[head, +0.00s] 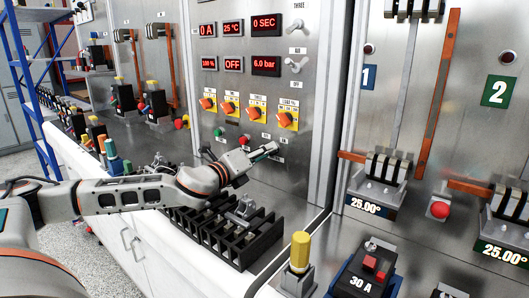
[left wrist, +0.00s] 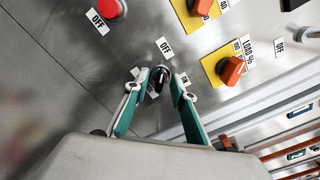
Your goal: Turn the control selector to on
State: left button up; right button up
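The control selector (left wrist: 161,77) is a small black knob on the grey metal panel in the left wrist view. An OFF label (left wrist: 164,47) sits above it and an ON label (left wrist: 184,79) to its right. My left gripper (left wrist: 159,75) has its two teal-lined fingertips on either side of the knob, partly spread; a narrow gap seems to show beside it. In the head view, my left gripper (head: 268,150) reaches the lower panel and hides the selector. My right gripper is not in view.
Orange knobs on yellow plates (head: 256,113) and a red button (head: 254,142) are close by; a red button (left wrist: 112,9) also shows in the left wrist view. Red displays (head: 266,66) are higher up. Below the arm stands a black slotted rack (head: 233,245).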

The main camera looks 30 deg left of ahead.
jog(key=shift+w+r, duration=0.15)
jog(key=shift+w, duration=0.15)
pick_arm(q)
grip_shut()
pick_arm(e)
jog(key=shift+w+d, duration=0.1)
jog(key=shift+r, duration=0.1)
